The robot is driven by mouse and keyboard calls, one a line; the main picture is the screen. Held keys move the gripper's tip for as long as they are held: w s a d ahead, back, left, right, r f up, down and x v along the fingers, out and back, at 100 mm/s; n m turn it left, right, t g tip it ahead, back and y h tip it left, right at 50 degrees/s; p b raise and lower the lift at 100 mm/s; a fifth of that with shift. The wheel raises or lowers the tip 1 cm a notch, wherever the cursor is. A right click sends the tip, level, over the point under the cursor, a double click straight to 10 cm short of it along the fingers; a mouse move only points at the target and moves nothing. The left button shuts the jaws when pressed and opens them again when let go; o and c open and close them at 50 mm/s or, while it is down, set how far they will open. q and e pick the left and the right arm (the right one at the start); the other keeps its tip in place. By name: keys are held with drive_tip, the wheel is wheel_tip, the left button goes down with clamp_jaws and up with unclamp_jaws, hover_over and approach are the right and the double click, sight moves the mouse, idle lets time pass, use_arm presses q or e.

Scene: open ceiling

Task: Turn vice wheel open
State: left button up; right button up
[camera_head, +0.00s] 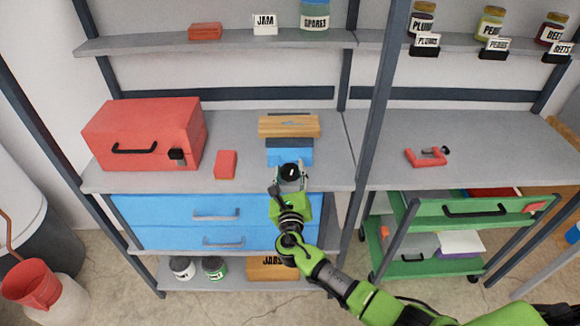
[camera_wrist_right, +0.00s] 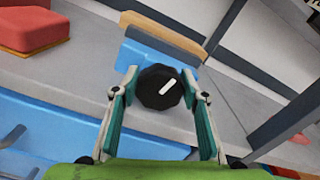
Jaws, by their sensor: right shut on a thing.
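The blue vice (camera_head: 289,154) stands on the grey workbench at its front edge, with a wooden block (camera_head: 289,126) behind it. Its black wheel (camera_head: 288,172) faces the front. In the right wrist view the wheel (camera_wrist_right: 160,87) is round and dark with a white mark, and the blue vice body (camera_wrist_right: 150,60) is behind it. My right gripper (camera_head: 290,176) is at the wheel; in the wrist view its two fingers (camera_wrist_right: 160,105) stand on either side of the wheel and are shut on it. My left gripper is not in view.
A red toolbox (camera_head: 150,134) and a small red box (camera_head: 225,164) sit left of the vice. A red clamp (camera_head: 427,157) lies to the right, past a dark upright post (camera_head: 372,130). Blue drawers (camera_head: 180,220) are below the bench.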

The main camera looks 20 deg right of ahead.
drive_tip(key=shift+a+n+p, duration=0.1)
drive_tip(key=shift+n+p, duration=0.8)
drive_tip(key=shift+n, duration=0.5)
drive_tip(key=o, duration=1.1)
